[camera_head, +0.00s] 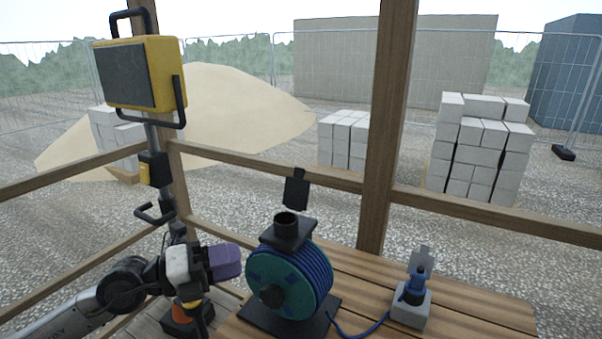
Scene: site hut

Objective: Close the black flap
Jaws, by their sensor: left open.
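The black flap (296,188) stands raised above a black socket housing (287,232) with a round, open-topped collar. The housing sits on top of a cable reel (288,280) wound with blue cable, on the wooden bench. My left gripper (230,261), with a purple end, comes in from the left and is just left of the reel, lower than the flap. It appears apart from the flap; its fingers are hard to make out singly, and nothing shows held in it. My right gripper is out of view.
A grey socket box (409,307) with a blue plug and a raised grey flap (425,256) stands on the bench (470,309) to the right. Blue cable runs towards it. A yellow work lamp (160,70) on a pole stands at left. A wooden post (383,130) and rails rise behind.

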